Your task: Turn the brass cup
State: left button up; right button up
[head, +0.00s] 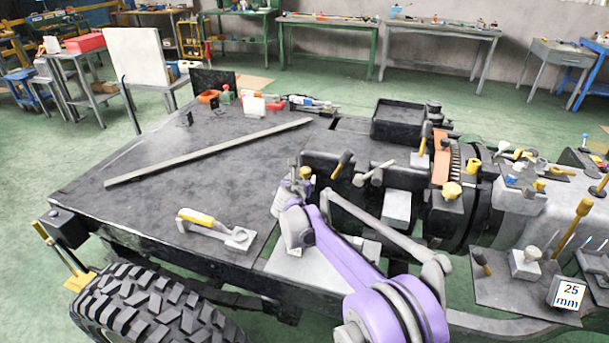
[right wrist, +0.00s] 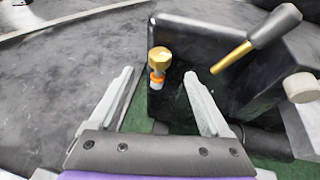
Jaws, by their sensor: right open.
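The brass cup (right wrist: 158,60) is a small faceted brass piece above an orange ring and a white part, at the side of a dark block. In the head view the brass cup (head: 305,172) shows small beside my right gripper (head: 296,180). In the right wrist view my right gripper (right wrist: 159,76) is open, one finger on each side of the cup's line. The cup appears between and just beyond the fingertips, and no contact is visible. The exact depth gap cannot be told. My left gripper is not in view.
A dark handle with a brass shaft (right wrist: 246,42) rises right of the cup. A dark block (head: 330,163) stands beside the gripper. A yellow-handled tool (head: 198,218) and a long bar (head: 210,152) lie on the dark deck, whose middle is mostly clear.

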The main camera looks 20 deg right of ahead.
aim_at(304, 171)
jog(key=x, duration=0.9)
grip_shut()
jog(key=shift+w+a+r+m+g+h+p, duration=0.15)
jog(key=shift+m+g+h+p, duration=0.15)
jog(key=shift+m+h+p, duration=0.2)
jog(key=shift+a+f+m+g+h+p, duration=0.1)
jog(key=shift+m+g+h+p, duration=0.25)
jog(key=shift+m+p, duration=0.2)
jog(key=m+g+h+p, duration=0.1)
jog(key=h+p, duration=0.1)
jog(key=shift+w+r+m+p, duration=0.1)
jog(key=shift+r+m+p, duration=0.05)
jog(key=shift+m+p, duration=0.2)
jog(key=shift+f+m+g+h+p, duration=0.2)
jog(key=shift+m+g+h+p, duration=0.15)
jog(key=shift+m+g+p, duration=0.1)
